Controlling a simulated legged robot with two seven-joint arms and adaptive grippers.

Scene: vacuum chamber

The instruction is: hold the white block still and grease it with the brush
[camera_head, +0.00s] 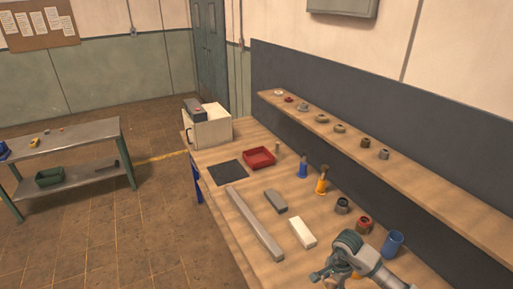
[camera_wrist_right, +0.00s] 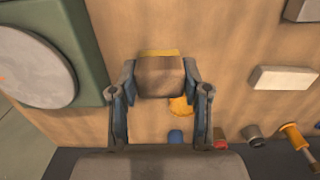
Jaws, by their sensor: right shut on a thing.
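The white block (camera_head: 302,232) lies flat on the wooden bench, and it also shows at the right of the right wrist view (camera_wrist_right: 283,78). My right gripper (camera_head: 340,271) is at the lower right of the head view, nearer than the block and apart from it. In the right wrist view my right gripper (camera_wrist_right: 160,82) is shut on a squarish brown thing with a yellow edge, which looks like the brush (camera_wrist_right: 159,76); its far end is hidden. My left gripper is not in view.
A long grey bar (camera_head: 254,222) and a grey block (camera_head: 275,201) lie left of the white block. A blue cup (camera_head: 393,243), a reddish fitting (camera_head: 364,225) and a dark ring (camera_head: 342,205) stand along the right. A red tray (camera_head: 259,157) is farther back.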

